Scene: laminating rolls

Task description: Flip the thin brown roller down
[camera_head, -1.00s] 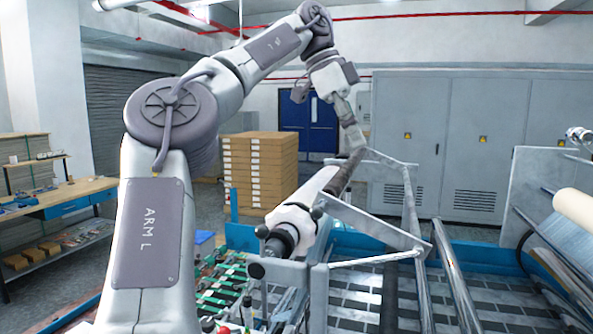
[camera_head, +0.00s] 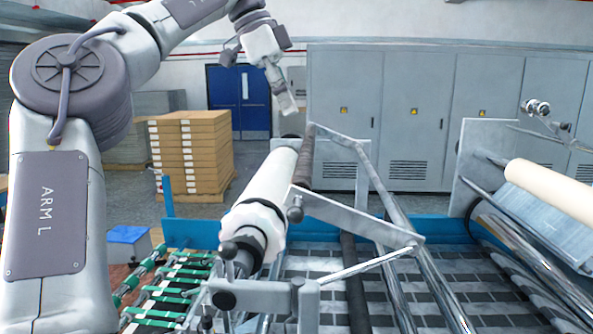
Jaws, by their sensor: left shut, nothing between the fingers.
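The thin brown roller (camera_head: 305,163) is a dark, slender rod held up between two grey swing arms, the near one (camera_head: 355,216) and the far one (camera_head: 338,138). My left gripper (camera_head: 288,104) is shut and empty. In the picture it hangs just above and left of the roller's far end, with a small visible gap; the depth between them is hard to judge. My right gripper is out of view.
The machine bed (camera_head: 330,296) lies below, crossed by metal bars (camera_head: 425,275). A cream roll (camera_head: 556,190) sits at right. Stacked boxes (camera_head: 190,150) stand behind at left, grey cabinets (camera_head: 415,120) at the back. The air above the bed is mostly clear.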

